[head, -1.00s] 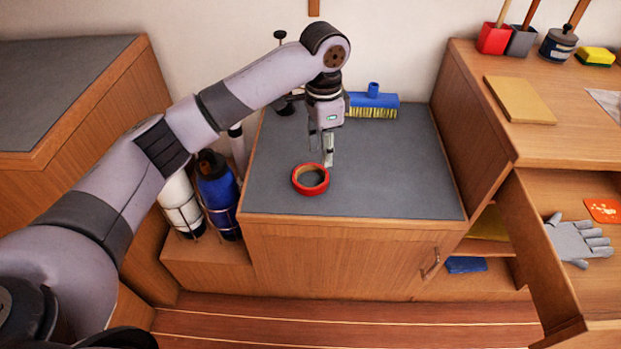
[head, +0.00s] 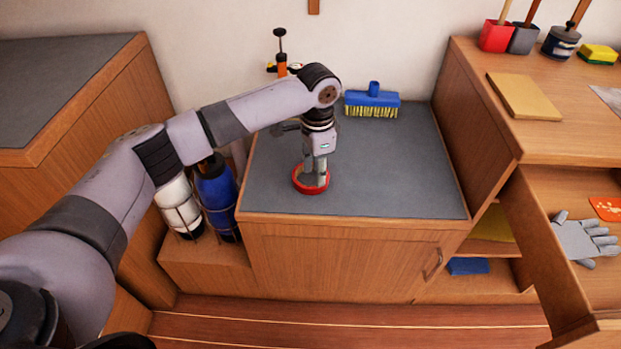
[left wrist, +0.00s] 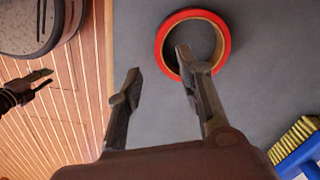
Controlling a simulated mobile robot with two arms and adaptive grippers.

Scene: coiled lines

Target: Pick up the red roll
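The red roll (head: 311,191), a ring with a tan inner side, lies flat on the grey top of the low cabinet (head: 400,180). It also shows in the left wrist view (left wrist: 227,45). My left gripper (head: 315,180) points down at the roll and hides part of it. In the left wrist view its fingers (left wrist: 158,62) are apart: one tip overlaps the roll's opening, the other is outside the ring. Nothing is clamped; I cannot tell whether a finger touches the rim. My right gripper (left wrist: 42,82) shows small at the left wrist view's edge, its fingers apart.
A blue brush (head: 372,102) lies at the back of the cabinet top. White and blue bottles (head: 216,190) stand at its left. A taller cabinet and an open drawer with a grey glove (head: 580,240) are at the right. The cabinet top right of the roll is clear.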

